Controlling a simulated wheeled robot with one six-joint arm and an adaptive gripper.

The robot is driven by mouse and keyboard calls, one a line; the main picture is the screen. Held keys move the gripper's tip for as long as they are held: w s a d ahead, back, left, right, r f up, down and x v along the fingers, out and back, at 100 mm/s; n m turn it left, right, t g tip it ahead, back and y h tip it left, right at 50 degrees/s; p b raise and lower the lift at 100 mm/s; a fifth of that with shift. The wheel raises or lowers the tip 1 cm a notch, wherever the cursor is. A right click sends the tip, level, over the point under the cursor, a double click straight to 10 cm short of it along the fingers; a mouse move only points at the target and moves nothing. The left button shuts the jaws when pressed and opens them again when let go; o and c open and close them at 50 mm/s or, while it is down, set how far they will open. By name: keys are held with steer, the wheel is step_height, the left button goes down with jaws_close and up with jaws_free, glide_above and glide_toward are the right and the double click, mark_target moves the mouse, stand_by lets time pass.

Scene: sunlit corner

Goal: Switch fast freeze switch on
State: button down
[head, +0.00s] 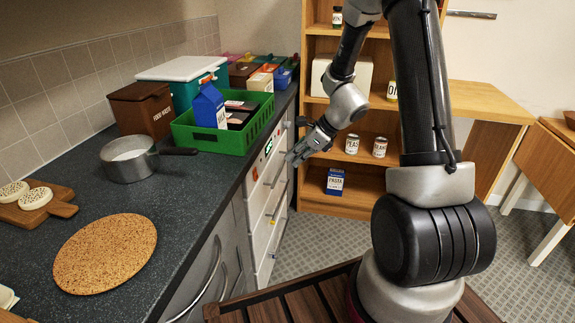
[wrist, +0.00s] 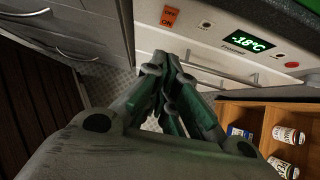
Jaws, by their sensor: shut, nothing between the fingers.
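My gripper (head: 294,158) is shut and empty in front of the freezer's upper part. In the wrist view its fingertips (wrist: 168,68) appear below the switch, apart from it.
Drawer handles (head: 276,172) stick out from the freezer front near my gripper. A green crate (head: 222,138) stands on the counter (head: 190,205) above. A wooden shelf (head: 335,112) with cans stands behind. A red round part (wrist: 292,65) sits at the panel's right.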

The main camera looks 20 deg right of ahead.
mark_target(256, 174)
steer(key=shift+s+d+r, duration=0.1)
steer(key=shift+d, duration=0.05)
steer(key=shift+s+d+f, duration=0.15)
steer(key=shift+f, duration=0.5)
steer(key=w+a+r+x, duration=0.1)
steer(key=x, duration=1.2)
steer(key=shift+a+r, duration=0.35)
steer(key=shift+r, duration=0.05)
steer(key=shift+w, duration=0.15)
